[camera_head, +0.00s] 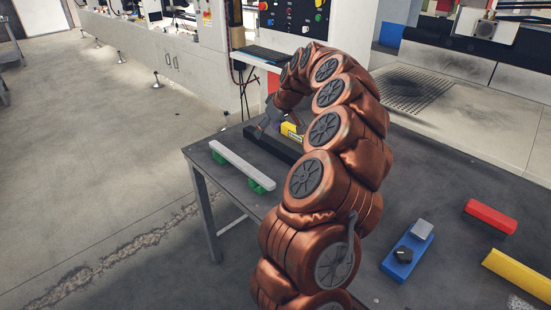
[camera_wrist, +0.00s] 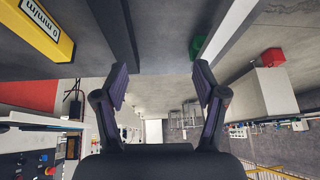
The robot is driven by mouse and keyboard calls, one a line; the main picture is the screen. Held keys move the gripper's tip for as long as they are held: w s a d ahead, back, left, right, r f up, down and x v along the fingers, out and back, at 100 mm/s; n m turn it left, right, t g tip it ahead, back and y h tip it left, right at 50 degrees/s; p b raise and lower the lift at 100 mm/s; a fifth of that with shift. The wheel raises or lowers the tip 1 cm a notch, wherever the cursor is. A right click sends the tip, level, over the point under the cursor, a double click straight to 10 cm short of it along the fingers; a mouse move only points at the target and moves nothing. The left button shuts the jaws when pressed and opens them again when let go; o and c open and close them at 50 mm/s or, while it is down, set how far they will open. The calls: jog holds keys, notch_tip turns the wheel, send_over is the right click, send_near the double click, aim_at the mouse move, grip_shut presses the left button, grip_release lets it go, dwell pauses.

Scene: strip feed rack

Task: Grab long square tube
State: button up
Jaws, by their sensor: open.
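The long square tube (camera_head: 241,163) is a light grey bar at the left end of the dark table. It rests across two green supports (camera_head: 261,186), above the tabletop. In the wrist view the tube (camera_wrist: 236,26) runs slantwise at upper right, near the right finger, with one green support (camera_wrist: 197,46) under it. My gripper (camera_wrist: 160,83) is open and empty, with two dark purple fingers apart. In the head view my arm's end is small and partly hidden near the black bar.
A black bar (camera_head: 272,145) lies beside the tube, with a yellow level (camera_head: 291,131) behind it. At right on the table (camera_head: 440,225) are a blue block (camera_head: 406,258), a red bar (camera_head: 490,216) and a yellow bar (camera_head: 518,274). Open floor lies left.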

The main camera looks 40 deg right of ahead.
send_near(276, 143)
jog(key=f, duration=0.2)
jog(key=w+f, duration=0.1)
jog(key=shift+a+m+h+b, duration=0.3)
jog(key=shift+a+h+b, duration=0.05)
jog(key=shift+h, duration=0.05)
jog(key=shift+x, duration=3.75)
jog(key=shift+w+r, duration=0.15)
jog(key=shift+c, duration=0.3)
grip_shut()
